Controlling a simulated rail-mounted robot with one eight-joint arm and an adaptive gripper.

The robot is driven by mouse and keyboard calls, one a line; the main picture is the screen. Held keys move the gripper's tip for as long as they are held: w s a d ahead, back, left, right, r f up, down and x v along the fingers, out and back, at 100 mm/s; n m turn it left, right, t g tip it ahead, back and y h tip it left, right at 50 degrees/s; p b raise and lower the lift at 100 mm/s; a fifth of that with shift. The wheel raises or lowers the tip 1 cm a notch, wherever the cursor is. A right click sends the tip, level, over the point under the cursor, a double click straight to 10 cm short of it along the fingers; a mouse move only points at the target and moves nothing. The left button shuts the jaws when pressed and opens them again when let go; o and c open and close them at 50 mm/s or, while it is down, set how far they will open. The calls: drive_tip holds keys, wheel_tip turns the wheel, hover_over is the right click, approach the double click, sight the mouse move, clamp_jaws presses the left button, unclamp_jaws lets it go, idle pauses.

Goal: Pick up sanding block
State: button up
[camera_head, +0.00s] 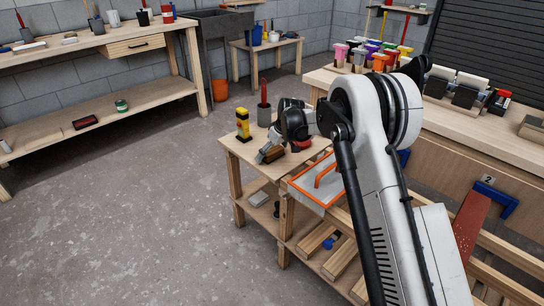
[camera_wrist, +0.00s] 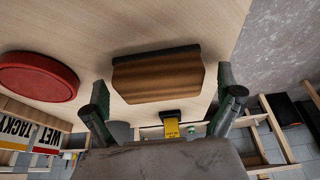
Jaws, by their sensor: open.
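The sanding block (camera_wrist: 158,78), brown wood with a dark base layer, lies on the light wooden bench top. In the head view the block (camera_head: 271,155) is near the front edge of the small bench (camera_head: 236,149), partly covered by my gripper. My gripper (camera_wrist: 164,90) is open, with one finger on each side of the block in the wrist view. I cannot tell whether the fingers touch it. In the head view my gripper (camera_head: 272,146) is just above and beside the block.
A round red lid (camera_wrist: 38,82) lies left of the block in the wrist view. A yellow and black item (camera_head: 243,124) and a grey pot with a red handle (camera_head: 264,115) stand behind my gripper. An orange-edged tray (camera_head: 302,190) sits nearer the camera.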

sight(272, 149)
drive_tip(key=shift+r, duration=0.1)
drive_tip(key=shift+c, duration=0.5)
drive_tip(key=c, duration=1.2)
drive_tip(key=shift+o, duration=0.2)
drive_tip(key=shift+r, duration=0.15)
drive_tip(key=shift+r, duration=0.25)
wheel_tip(272, 149, up, 4)
drive_tip(key=shift+f+p, duration=0.25)
drive_tip(key=shift+p, duration=0.6)
drive_tip(key=s+a+r+p, duration=0.2)
drive_tip(key=s+a+r, duration=0.4)
drive_tip(key=s, duration=0.3)
drive_tip(key=shift+s+a+r+p, duration=0.3)
drive_tip(key=shift+r+p, duration=0.05)
